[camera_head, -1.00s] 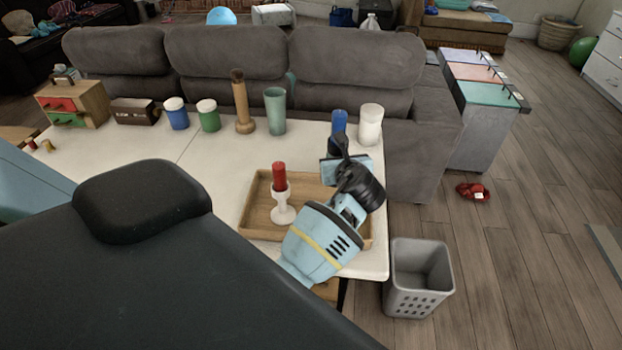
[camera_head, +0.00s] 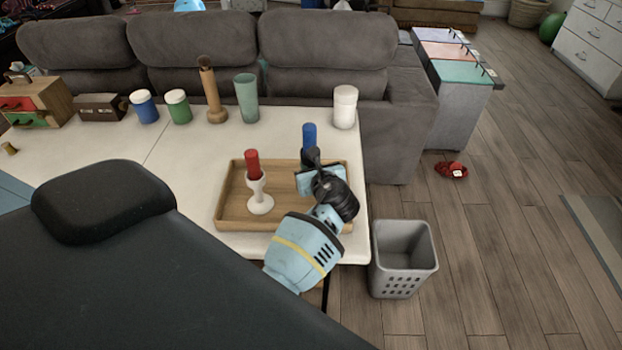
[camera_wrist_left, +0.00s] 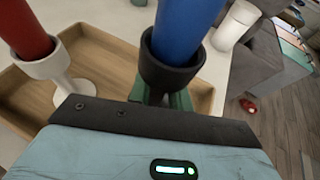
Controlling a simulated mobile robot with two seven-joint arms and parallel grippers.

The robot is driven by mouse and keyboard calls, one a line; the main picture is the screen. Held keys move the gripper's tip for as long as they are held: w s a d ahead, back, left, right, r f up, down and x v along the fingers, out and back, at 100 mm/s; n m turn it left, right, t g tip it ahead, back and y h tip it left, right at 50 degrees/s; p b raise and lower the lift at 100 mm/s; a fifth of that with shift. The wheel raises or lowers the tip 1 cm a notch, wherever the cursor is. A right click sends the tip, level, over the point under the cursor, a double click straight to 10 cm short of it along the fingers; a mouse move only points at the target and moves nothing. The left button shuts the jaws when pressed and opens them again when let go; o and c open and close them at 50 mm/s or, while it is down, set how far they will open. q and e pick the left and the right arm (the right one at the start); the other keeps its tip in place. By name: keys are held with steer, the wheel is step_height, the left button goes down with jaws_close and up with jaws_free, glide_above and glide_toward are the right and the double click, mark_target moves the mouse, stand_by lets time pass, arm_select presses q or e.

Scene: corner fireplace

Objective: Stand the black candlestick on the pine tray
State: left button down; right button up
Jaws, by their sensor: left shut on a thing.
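The black candlestick (camera_head: 310,156) with a blue candle (camera_head: 309,136) is upright over the right part of the pine tray (camera_head: 233,212). My left gripper (camera_head: 312,176) is shut on it below the cup. In the left wrist view the candlestick's cup (camera_wrist_left: 170,75) rises above the gripper. Its base is hidden behind the gripper, so I cannot tell whether it touches the tray. A white candlestick (camera_head: 259,200) with a red candle (camera_head: 252,163) stands on the left part of the tray. My right gripper is not in view.
The tray lies near the right end of the white table (camera_head: 190,190). A white candle (camera_head: 345,106), a green vase (camera_head: 247,97), a wooden candlestick (camera_head: 212,95) and jars stand along the back. A grey basket (camera_head: 402,259) is on the floor at right.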

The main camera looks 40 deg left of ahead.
arm_select(q)
step_height(320, 180, down, 5)
steer(key=shift+r+b, duration=0.15)
steer(key=shift+b, duration=0.4)
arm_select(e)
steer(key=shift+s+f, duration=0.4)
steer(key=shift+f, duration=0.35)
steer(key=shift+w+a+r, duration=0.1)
arm_select(q)
steer(key=shift+f, duration=0.25)
steer(key=c, duration=1.3)
jaws_free()
